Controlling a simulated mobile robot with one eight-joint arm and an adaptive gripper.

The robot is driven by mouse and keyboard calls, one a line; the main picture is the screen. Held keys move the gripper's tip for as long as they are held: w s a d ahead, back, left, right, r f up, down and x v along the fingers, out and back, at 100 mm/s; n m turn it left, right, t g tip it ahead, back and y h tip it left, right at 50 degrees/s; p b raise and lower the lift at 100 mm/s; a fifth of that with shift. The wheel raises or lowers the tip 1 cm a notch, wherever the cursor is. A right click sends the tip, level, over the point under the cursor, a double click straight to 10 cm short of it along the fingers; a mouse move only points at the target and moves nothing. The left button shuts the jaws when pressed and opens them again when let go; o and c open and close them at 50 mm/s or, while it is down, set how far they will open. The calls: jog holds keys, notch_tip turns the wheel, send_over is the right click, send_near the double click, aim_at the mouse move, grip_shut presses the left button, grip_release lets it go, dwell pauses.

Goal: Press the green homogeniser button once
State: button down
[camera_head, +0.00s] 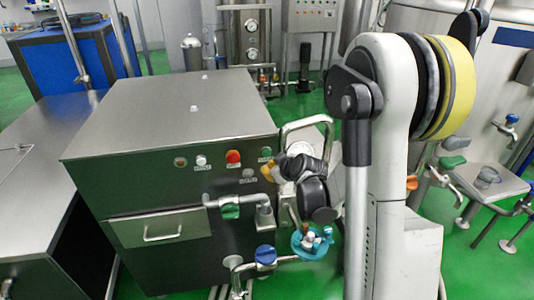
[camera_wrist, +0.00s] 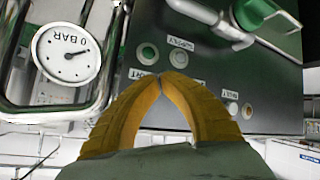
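The green homogeniser button (camera_head: 266,152) is at the right end of the button row on the steel cabinet's dark front. In the wrist view the green button (camera_wrist: 147,53) sits in a round bezel, uncovered, just beyond and slightly left of my fingertips. My gripper (camera_wrist: 162,82) is shut, its two yellow fingers meeting at the tips with nothing between them. I cannot tell the exact gap to the panel; no contact with the button shows. In the head view my wrist is close in front of the panel's right end, its fingertips hard to make out.
A red button (camera_head: 233,157) and a white button (camera_head: 201,160) lie left of the green one. A lower pale button (camera_wrist: 179,58) is beside it. A pressure gauge (camera_wrist: 68,52) in a metal loop and a green-handled valve (camera_wrist: 256,12) stand close by.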

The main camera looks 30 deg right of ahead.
jog(key=shift+w+d, duration=0.25)
jog(key=shift+w, duration=0.55)
jog(key=shift+w+d, duration=0.25)
jog(key=shift+w, duration=0.55)
jog(key=shift+w, duration=0.15)
jog(key=shift+w+d, duration=0.1)
jog(key=shift+w, duration=0.15)
jog(key=shift+w+d+b, duration=0.15)
jog(key=shift+w+b, duration=0.15)
jog(key=shift+w, duration=0.15)
dwell(0.8)
jog(key=shift+s, duration=0.1)
jog(key=shift+s+a, duration=0.3)
jog(key=shift+s, duration=0.45)
jog(key=shift+s+a+b, duration=0.15)
jog(key=shift+s+a, duration=0.05)
jog(key=shift+s, duration=0.6)
jog(key=shift+s+a+b, duration=0.2)
jog(key=shift+s+a, duration=0.05)
jog(key=shift+s, duration=0.6)
jog(key=shift+s+a+b, duration=0.15)
jog(key=shift+s+a, duration=0.05)
jog(key=shift+s, duration=0.6)
